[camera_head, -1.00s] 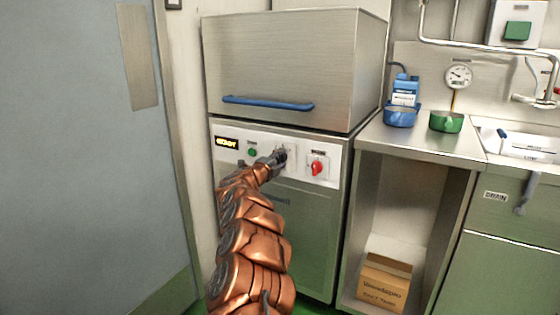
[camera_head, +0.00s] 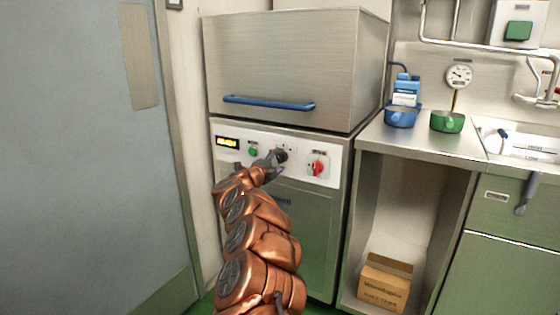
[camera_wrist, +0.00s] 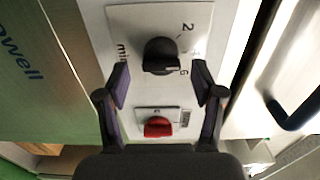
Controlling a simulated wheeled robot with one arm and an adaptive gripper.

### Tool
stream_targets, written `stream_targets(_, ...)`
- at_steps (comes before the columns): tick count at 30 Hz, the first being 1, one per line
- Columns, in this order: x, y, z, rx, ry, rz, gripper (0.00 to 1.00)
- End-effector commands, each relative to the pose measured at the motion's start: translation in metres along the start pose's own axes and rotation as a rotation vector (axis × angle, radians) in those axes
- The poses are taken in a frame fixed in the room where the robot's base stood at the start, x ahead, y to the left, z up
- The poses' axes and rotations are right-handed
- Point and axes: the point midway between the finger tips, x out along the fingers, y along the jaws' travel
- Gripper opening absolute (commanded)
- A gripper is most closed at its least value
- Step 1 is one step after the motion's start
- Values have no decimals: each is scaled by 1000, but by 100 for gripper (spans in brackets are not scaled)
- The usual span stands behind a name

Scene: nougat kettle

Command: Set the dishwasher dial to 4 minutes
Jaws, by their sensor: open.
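The dishwasher (camera_head: 300,235) stands in the middle of the head view, with its control panel below the hood. Its black dial (camera_wrist: 160,55) shows in the wrist view on a pale plate marked 2, 6 and "min". The dial's light pointer mark lies close to the 6; no clear 4 is readable. In the head view the dial (camera_head: 281,155) is small and dark. My gripper (camera_wrist: 162,80) is open, its two fingers on either side of the space just below the dial in the wrist view. In the head view my gripper (camera_head: 275,164) is right at the dial; contact cannot be told.
A red switch (camera_head: 317,168) sits right of the dial, and a green button (camera_head: 253,151) and lit display (camera_head: 227,142) sit left. The blue hood handle (camera_head: 268,103) runs above the panel. A counter (camera_head: 420,140) with pots stands at right, a door (camera_head: 90,150) at left.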

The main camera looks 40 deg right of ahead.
Motion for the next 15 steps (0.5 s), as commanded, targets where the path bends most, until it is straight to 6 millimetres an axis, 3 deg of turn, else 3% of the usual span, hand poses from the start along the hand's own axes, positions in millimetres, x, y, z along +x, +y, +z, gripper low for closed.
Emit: stream_targets(15, -52, 0, 1, 5, -4, 2, 67)
